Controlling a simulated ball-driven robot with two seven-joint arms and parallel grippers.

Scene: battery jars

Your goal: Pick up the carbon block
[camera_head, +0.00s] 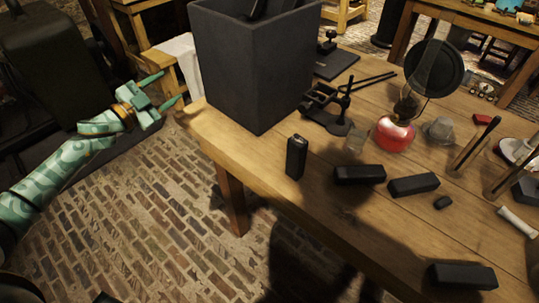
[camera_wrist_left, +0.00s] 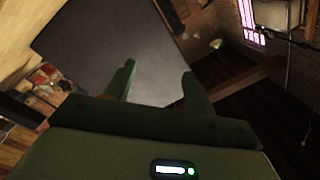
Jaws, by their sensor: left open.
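Several black blocks that could be carbon blocks are on the wooden table (camera_head: 330,215). One block (camera_head: 296,158) stands upright near the table's left edge. Two more blocks lie flat to its right, one block (camera_head: 360,175) nearer it and another block (camera_head: 413,185) farther right. A further block (camera_head: 462,277) lies near the front edge. I cannot tell which one is meant. My left gripper (camera_head: 172,86) is open and empty, left of the table and well apart from the blocks. In the left wrist view its fingers (camera_wrist_left: 158,70) are spread with nothing between them. My right gripper is not seen.
A tall dark open box (camera_head: 258,75) stands at the table's left corner, between my left gripper and the things behind.

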